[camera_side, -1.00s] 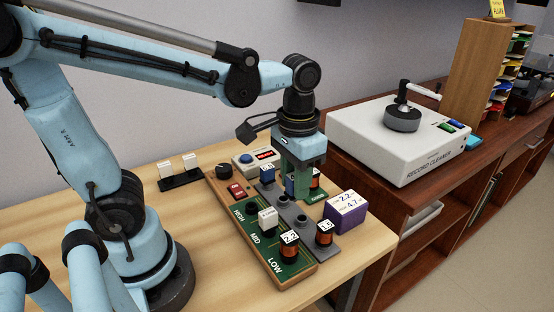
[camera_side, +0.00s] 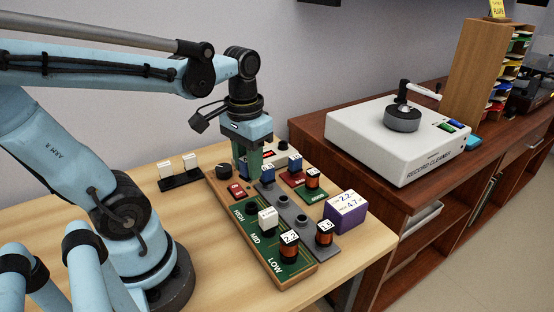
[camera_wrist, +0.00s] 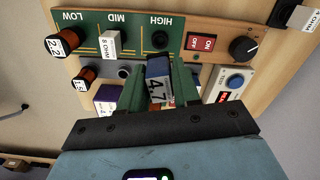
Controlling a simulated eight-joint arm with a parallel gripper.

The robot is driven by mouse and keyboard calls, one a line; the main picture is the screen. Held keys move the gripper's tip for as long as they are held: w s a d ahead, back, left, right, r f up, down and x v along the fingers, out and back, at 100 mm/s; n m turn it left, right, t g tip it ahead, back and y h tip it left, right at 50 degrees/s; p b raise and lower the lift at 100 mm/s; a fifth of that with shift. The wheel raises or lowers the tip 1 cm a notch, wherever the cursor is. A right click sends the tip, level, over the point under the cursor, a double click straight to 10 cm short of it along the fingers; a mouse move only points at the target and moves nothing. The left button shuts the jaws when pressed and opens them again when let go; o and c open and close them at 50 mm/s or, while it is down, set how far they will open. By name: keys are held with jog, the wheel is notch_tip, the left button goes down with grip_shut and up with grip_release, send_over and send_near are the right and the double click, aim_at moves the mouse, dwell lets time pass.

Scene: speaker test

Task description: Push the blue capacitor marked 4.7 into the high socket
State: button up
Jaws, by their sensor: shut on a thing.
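My gripper (camera_side: 248,170) is shut on the blue capacitor marked 4.7 (camera_wrist: 158,68), which shows between its two green fingers in the wrist view. In the side view the fingers mostly hide it. The high socket (camera_wrist: 160,38) is a dark, empty round hole on the green board (camera_wrist: 137,47), beside the word HIGH. In the wrist view the capacitor appears just below this socket and apart from it. In the side view my gripper is above the far end of the board, near the red switch. How high the capacitor is above the board I cannot tell.
A white 8 ohm block (camera_side: 267,219) stands at MID and a 2.2 coil (camera_side: 289,243) at LOW. A red switch (camera_side: 237,191) and black knob (camera_side: 223,171) lie beyond HIGH.

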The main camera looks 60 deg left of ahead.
aim_at(250, 182)
jog(key=shift+f, duration=2.95)
jog(key=shift+f, duration=1.05)
dwell(0.3)
jog(key=o, duration=1)
jog(key=shift+o, duration=0.2)
jog(key=shift+r, duration=0.15)
jog(key=shift+r, duration=3.6)
jog(key=shift+d, duration=0.1)
